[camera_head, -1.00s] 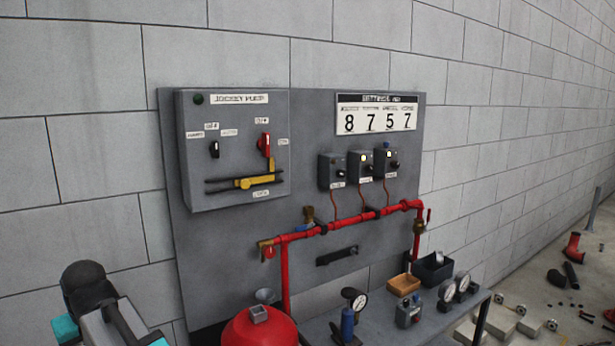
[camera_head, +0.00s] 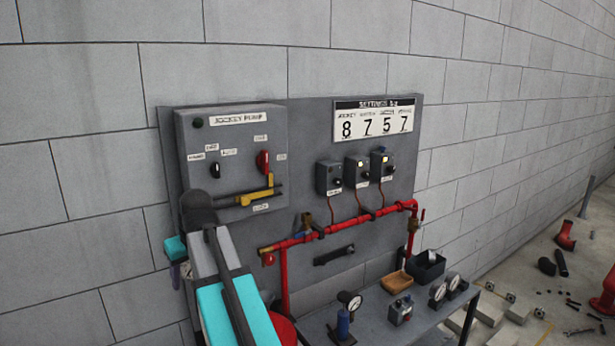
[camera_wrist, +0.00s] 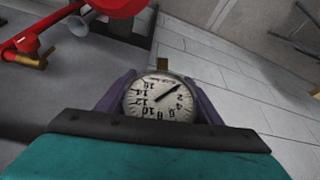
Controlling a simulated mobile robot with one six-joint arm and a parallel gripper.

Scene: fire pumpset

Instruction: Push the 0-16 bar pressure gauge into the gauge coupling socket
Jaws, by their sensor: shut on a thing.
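In the wrist view my gripper (camera_wrist: 161,88) is shut on a round white-faced pressure gauge (camera_wrist: 158,98), with a purple finger on each side. The dial reads up to 16 and appears upside down. Its brass stem (camera_wrist: 162,64) points away from my gripper, with nothing touching its tip. In the head view my arm rises at lower left, with a purple finger (camera_head: 175,275) showing; the held gauge is hidden there. A brass fitting (camera_head: 265,249) is at the left end of the red pipe (camera_head: 340,226), also in the wrist view (camera_wrist: 32,60). I cannot tell whether it is the coupling socket.
A grey panel carries the jockey pump box (camera_head: 235,155) and several small switches above the pipe. The bench (camera_head: 370,325) holds a gauge on a blue stand (camera_head: 346,318), two loose gauges (camera_head: 438,291), a tan tray (camera_head: 396,283) and a black bin (camera_head: 426,268).

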